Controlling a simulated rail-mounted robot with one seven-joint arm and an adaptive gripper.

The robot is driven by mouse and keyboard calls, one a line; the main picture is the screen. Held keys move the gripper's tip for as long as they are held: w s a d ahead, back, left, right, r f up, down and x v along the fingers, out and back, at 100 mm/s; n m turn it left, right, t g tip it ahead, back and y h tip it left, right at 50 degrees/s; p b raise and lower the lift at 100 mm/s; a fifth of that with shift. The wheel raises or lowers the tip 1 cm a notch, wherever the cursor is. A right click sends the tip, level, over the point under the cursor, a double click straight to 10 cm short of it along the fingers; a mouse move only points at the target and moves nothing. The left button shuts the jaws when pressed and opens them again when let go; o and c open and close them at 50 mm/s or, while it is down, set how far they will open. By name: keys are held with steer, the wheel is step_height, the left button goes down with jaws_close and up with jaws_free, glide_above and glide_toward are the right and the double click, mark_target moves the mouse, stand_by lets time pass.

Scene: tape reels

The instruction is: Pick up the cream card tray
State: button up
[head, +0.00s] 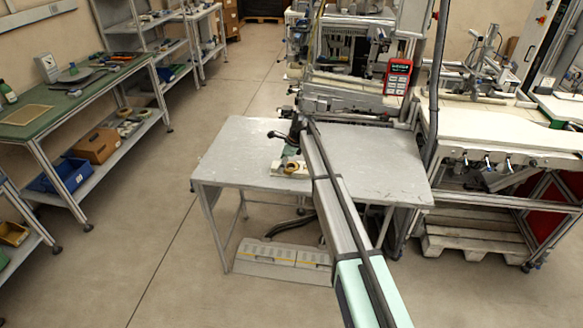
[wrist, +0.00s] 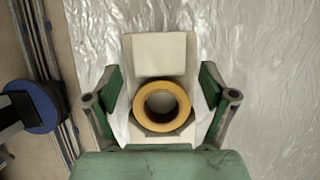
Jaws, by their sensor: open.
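The cream card tray (wrist: 160,55) lies on the grey table, seen from above in the wrist view. A yellow tape reel (wrist: 183,107) sits on its near part. In the head view the tray (head: 280,172) is small, near the middle of the table, with the reel (head: 291,168) on it. My gripper (wrist: 160,91) is open, with its green-and-grey fingers on either side of the tray and reel. I cannot tell whether the fingers touch the tray. In the head view my gripper (head: 290,152) is just above the tray, partly hidden by my arm.
The grey table (head: 235,150) has free room left and right of the tray. A green-topped bench (head: 50,115) with shelves stands at the left. A white workbench (head: 500,125) with equipment stands at the right. Machinery (head: 350,95) is behind the table.

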steer(key=shift+a+f, duration=0.2)
steer(key=shift+f, duration=0.35)
steer(key=c, duration=1.4)
steer(key=shift+r, duration=0.1)
